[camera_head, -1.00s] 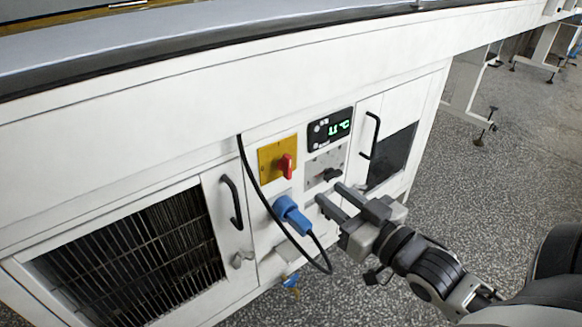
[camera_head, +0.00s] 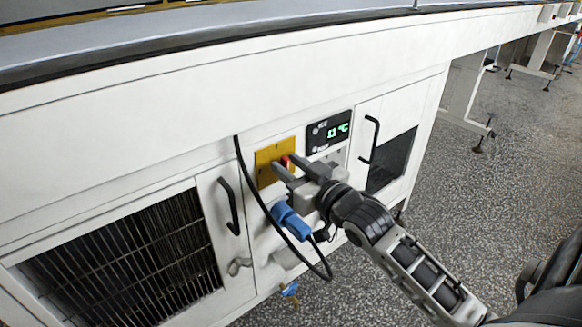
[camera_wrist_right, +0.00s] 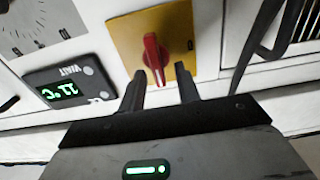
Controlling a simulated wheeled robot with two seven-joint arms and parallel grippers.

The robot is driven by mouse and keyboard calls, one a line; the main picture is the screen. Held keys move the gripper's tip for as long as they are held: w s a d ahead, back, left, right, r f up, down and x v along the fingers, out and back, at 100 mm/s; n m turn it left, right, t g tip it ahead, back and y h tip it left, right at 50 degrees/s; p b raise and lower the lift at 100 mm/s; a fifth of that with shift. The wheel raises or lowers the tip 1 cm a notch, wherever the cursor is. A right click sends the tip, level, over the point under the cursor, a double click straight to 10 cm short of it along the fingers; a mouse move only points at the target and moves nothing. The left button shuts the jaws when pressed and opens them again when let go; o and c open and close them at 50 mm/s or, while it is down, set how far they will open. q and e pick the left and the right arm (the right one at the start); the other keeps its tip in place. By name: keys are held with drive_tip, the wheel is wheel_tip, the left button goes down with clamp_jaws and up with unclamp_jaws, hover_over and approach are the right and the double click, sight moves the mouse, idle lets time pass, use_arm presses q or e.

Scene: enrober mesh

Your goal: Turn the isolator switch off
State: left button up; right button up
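The isolator switch is a red handle (camera_wrist_right: 154,58) on a yellow plate (camera_head: 266,170) in the white cabinet front. In the head view my right gripper (camera_head: 283,163) is in front of the plate and hides much of the handle. In the right wrist view the gripper (camera_wrist_right: 160,85) is open. Its two fingers are apart, with the tip of the red handle showing between and just beyond them. I cannot tell whether either finger touches it. My left gripper does not show.
A temperature display (camera_head: 329,131) sits to the upper right of the switch. A blue plug (camera_head: 291,219) with a black cable is just below. A black door handle (camera_head: 229,205) is to the left and another (camera_head: 372,139) to the right.

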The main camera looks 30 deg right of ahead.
drive_tip(key=c, duration=0.7)
clamp_jaws()
